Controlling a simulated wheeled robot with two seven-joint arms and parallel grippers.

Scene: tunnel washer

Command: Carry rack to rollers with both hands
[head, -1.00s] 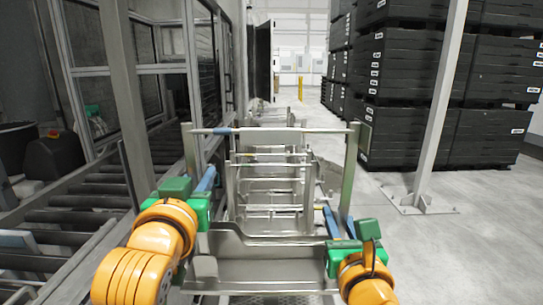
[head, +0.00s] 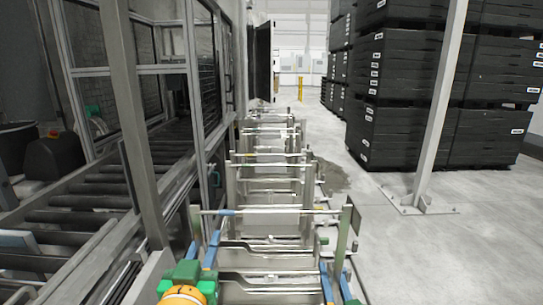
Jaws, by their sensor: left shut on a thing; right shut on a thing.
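The rack is a grey metal frame with upright posts and a thin cross bar; its right post (head: 344,238) shows low in the head view. My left gripper (head: 210,255), green with blue fingers, is shut on the rack's left side. My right gripper (head: 328,284) is shut on its right side, partly cut off by the bottom edge. The rack's near lower part runs out of view. The rollers (head: 85,202) lie to the left of the rack, beyond a grey side rail.
More metal racks (head: 268,156) stand in a row straight behind the held one. A grey post (head: 140,120) rises between the rollers and the rack. Stacked black crates (head: 400,100) and a slanted pole (head: 436,110) stand right.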

